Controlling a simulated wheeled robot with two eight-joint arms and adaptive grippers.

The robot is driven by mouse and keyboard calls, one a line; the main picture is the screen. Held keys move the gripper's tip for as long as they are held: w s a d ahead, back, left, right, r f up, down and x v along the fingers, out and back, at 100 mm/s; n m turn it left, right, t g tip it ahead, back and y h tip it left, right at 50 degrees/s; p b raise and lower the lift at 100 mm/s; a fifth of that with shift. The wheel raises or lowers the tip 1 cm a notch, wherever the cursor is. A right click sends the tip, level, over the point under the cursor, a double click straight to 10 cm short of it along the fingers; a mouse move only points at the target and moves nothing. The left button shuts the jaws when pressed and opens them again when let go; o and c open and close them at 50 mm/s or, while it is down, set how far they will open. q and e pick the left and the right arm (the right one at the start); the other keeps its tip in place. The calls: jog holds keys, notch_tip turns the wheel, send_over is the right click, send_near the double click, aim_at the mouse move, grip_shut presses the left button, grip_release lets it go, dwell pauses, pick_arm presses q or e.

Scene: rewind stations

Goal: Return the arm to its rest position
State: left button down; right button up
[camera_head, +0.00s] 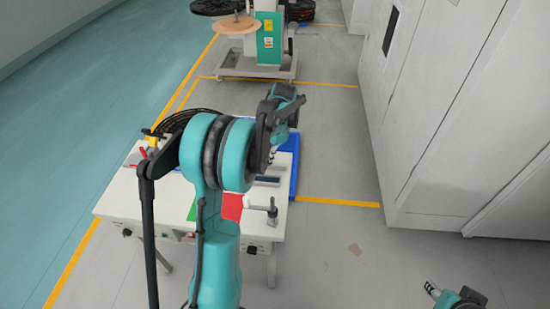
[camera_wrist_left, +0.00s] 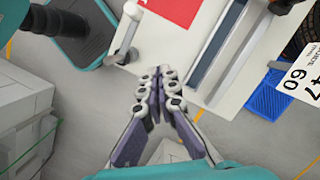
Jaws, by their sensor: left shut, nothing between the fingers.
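My left arm (camera_head: 216,240) rises from the bottom of the head view and bends over the white table (camera_head: 122,196). Its gripper is mostly hidden behind the arm in the head view. In the left wrist view my left gripper (camera_wrist_left: 159,88) is shut and empty, with its fingers together. It points toward the table edge, beside a grey crank-like fitting (camera_wrist_left: 130,35). My right gripper (camera_head: 432,290) shows only in part at the lower right of the head view, over the floor and away from the table. Its opening cannot be made out.
The table holds a red panel (camera_head: 232,207), a black coil (camera_head: 180,121) and a small upright fitting (camera_head: 272,212) at its front right corner. A blue tray (camera_head: 294,160) lies along its right side. White cabinets (camera_head: 440,120) stand right. Floor between is clear.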

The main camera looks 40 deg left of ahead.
pick_arm(q)
jog(key=s+d+r+n+t+b, duration=0.1)
jog(key=s+d+r+t+b, duration=0.15)
jog(key=d, duration=0.35)
jog(key=s+d+r+n+t+b, duration=0.1)
jog(key=s+d+r+t+b, duration=0.1)
jog(key=s+d, duration=0.3)
jog(key=s+d+f+n+t+h+b, duration=0.1)
jog(key=s+d+f+t, duration=0.4)
jog(key=d, duration=0.6)
jog(key=shift+s+d+n+b, duration=0.15)
jog(key=shift+s+n+b, duration=0.85)
jog(key=shift+s, duration=0.35)
